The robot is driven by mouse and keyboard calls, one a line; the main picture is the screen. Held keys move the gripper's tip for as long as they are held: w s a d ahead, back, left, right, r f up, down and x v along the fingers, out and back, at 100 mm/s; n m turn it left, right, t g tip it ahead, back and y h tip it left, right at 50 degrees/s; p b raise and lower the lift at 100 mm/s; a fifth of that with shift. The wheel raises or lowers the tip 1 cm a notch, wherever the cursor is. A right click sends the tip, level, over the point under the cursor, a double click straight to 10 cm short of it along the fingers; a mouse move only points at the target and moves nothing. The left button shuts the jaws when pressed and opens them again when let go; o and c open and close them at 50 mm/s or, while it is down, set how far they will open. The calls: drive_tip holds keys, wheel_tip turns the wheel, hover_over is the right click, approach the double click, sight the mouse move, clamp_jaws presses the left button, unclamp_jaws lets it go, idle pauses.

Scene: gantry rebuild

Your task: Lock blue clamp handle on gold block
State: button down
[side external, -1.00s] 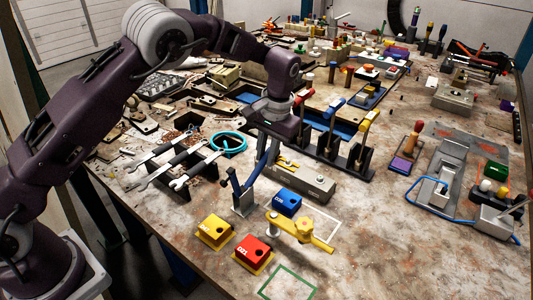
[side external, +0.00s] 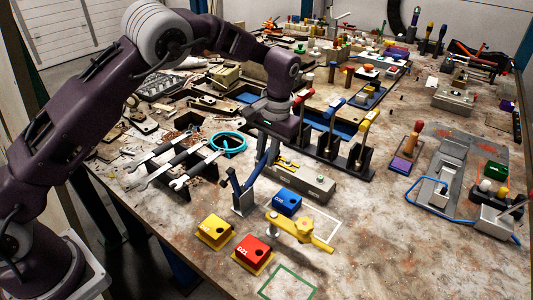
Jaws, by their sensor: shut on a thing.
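The blue clamp (side external: 242,198) stands upright on a grey metal base near the middle of the table, with dark blue arms in a V. My gripper (side external: 262,172) reaches down from above right and is shut at the clamp's right-hand arm, which looks like its handle. The fingers and the handle overlap and are both dark, so the exact contact is hard to see. A yellow-gold block (side external: 215,231) lies in front and left of the clamp, apart from it. A yellow-gold bar with a knob (side external: 302,230) lies to the right front. Which one the clamp belongs to is unclear.
A blue block (side external: 288,203) and a red block (side external: 254,252) lie near the clamp. A grey box (side external: 303,182) is close behind right. Wrenches (side external: 165,162) on a rack and a teal ring (side external: 228,144) are behind left. Upright handled clamps (side external: 345,150) stand behind.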

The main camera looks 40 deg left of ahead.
sight(261, 160)
drive_tip(key=shift+r, duration=0.1)
drive_tip(key=shift+s+r+t, duration=0.65)
drive_tip(key=shift+s+t, duration=0.05)
drive_tip(key=shift+t, duration=0.4)
drive_tip(key=s+r+t, duration=0.1)
drive_tip(key=s+t, duration=0.1)
drive_tip(key=shift+r+t, duration=0.1)
drive_tip(key=shift+t, duration=0.2)
drive_tip(key=s+t, duration=0.2)
drive_tip(key=shift+d+r+n+t, duration=0.1)
drive_tip(key=shift+r+n+t, duration=0.2)
drive_tip(key=shift+t, duration=0.1)
drive_tip(key=shift+s+r+t, duration=0.15)
drive_tip(key=shift+s+t, duration=1.4)
drive_tip(key=shift+t, duration=0.45)
drive_tip(key=c, duration=1.3)
unclamp_jaws()
drive_tip(key=shift+c, duration=0.2)
